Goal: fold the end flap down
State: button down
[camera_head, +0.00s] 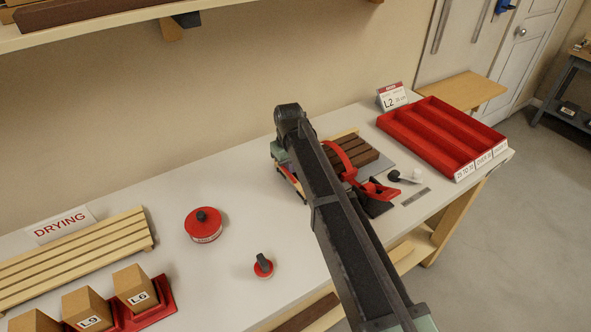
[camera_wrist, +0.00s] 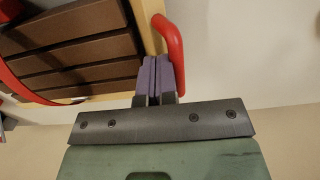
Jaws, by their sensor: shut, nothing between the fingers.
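A wooden-framed fixture with brown slats (camera_head: 352,155) lies on the bench, partly hidden behind my arm. A red hoop (camera_head: 341,153) arches over it. A red bar (camera_wrist: 169,45) stands at the frame's outer edge in the wrist view; I cannot tell whether it is the end flap. My gripper (camera_wrist: 161,62) is shut and empty, its purple-grey fingers beside the pale wooden rim (camera_wrist: 151,18) and close to the red bar. I cannot tell whether they touch. In the head view my arm hides the fingertips.
A red divided tray (camera_head: 440,135) stands at the right. A black-handled tool (camera_head: 403,177) lies near the fixture. A red round tin (camera_head: 203,225) and a small red knobbed piece (camera_head: 263,266) stand left of my arm. A slatted drying rack (camera_head: 85,255) and cardboard boxes (camera_head: 135,287) are far left.

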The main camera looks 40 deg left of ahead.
jog(key=shift+s+a, duration=0.25)
jog(key=shift+s, duration=0.6)
jog(key=shift+s+a+f+b, duration=0.25)
jog(key=shift+s+f+b, duration=0.35)
jog(key=shift+s, duration=0.2)
notch_tip(320, 180, up, 13)
jog(key=p, duration=1.3)
jog(key=shift+r, duration=0.15)
